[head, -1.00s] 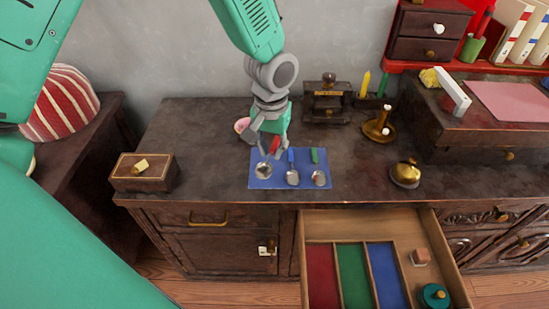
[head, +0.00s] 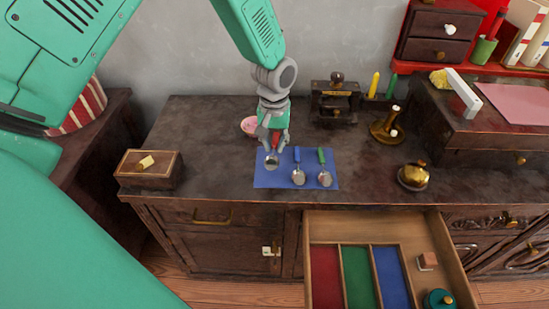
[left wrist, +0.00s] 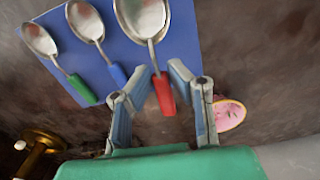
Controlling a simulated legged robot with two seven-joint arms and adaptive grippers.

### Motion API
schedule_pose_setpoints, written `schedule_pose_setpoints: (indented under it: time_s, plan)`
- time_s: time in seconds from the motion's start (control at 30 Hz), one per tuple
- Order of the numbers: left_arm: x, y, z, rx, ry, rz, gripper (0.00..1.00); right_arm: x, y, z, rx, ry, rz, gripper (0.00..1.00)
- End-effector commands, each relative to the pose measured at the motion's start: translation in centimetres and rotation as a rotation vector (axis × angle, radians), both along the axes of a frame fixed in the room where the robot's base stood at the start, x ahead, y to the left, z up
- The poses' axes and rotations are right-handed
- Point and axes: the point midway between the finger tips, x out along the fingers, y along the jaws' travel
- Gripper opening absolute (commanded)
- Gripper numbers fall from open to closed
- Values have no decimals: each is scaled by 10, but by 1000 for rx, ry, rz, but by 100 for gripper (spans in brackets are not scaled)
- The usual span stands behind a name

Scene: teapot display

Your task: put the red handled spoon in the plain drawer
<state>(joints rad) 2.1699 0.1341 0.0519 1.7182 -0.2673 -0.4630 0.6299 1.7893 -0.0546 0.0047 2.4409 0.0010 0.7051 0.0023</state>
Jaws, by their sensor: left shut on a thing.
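The red handled spoon (head: 271,163) has a silver bowl and a red handle. My left gripper (head: 274,145) is shut on its handle, over the upper left of the blue mat (head: 263,182). In the left wrist view the red handle (left wrist: 165,95) lies between the fingers; whether the spoon touches the mat is unclear. A blue handled spoon (head: 298,174) and a green handled spoon (head: 325,177) lie on the mat to its right. A plain-fronted drawer (head: 240,219) with a brass handle is closed at front left. My right gripper is out of view.
An open drawer (head: 438,245) at front right has red, green and blue compartments, and a bare part with a wooden block (head: 427,261) and a teal round object (head: 438,300). A pink bowl (head: 249,126), wooden box (head: 148,169), brass bell (head: 413,176) and candlestick (head: 387,128) stand on the cabinet.

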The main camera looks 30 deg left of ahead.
Motion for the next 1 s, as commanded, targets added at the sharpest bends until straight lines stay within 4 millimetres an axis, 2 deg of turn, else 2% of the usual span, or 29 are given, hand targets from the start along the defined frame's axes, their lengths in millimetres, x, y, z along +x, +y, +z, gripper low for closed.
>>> schedule_pose_setpoints:
  time_s: [0.17, 0.3, 0.77, 0.8, 0.83, 1.0]
  plan:
    - [-1, 0, -30, 0, 1, -1, 0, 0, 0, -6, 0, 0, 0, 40]
    - [0, 0, -43, 0, 0, 0, 0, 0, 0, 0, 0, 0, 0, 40]
    - [0, 0, -50, 1, -2, 0, 0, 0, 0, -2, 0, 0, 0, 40]
    - [0, 0, -49, 0, -2, 0, 29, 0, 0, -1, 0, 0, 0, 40]
    - [0, 0, -49, 0, -2, 0, 36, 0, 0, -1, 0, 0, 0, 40]
    - [0, 0, -49, 0, -1, 0, 36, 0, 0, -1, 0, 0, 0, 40]
